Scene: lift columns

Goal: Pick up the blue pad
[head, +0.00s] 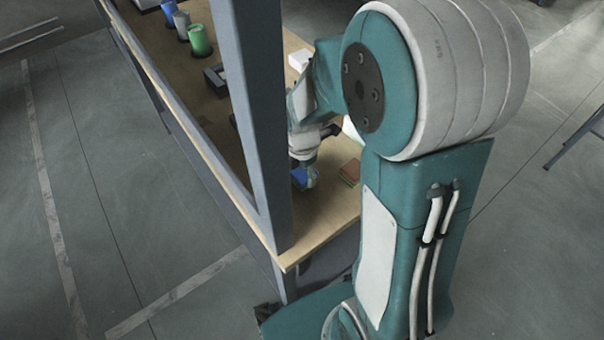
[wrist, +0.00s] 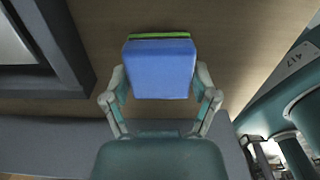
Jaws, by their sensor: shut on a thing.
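The blue pad (wrist: 160,70) is a blue block with a thin green layer along its far edge in the wrist view. My gripper (wrist: 160,92) is shut on it, with one finger against each side. In the head view the blue pad (head: 302,178) shows small below my wrist, near the front end of the wooden table (head: 318,222). My gripper in the head view (head: 305,165) is partly hidden by my own arm. I cannot tell whether the pad touches the tabletop.
A red-brown block (head: 350,172) lies on the table just right of the blue pad. A grey upright post (head: 255,110) stands at the table's left edge. A green cup (head: 200,40) and other cups stand at the far end. A dark bracket (head: 216,79) lies nearer.

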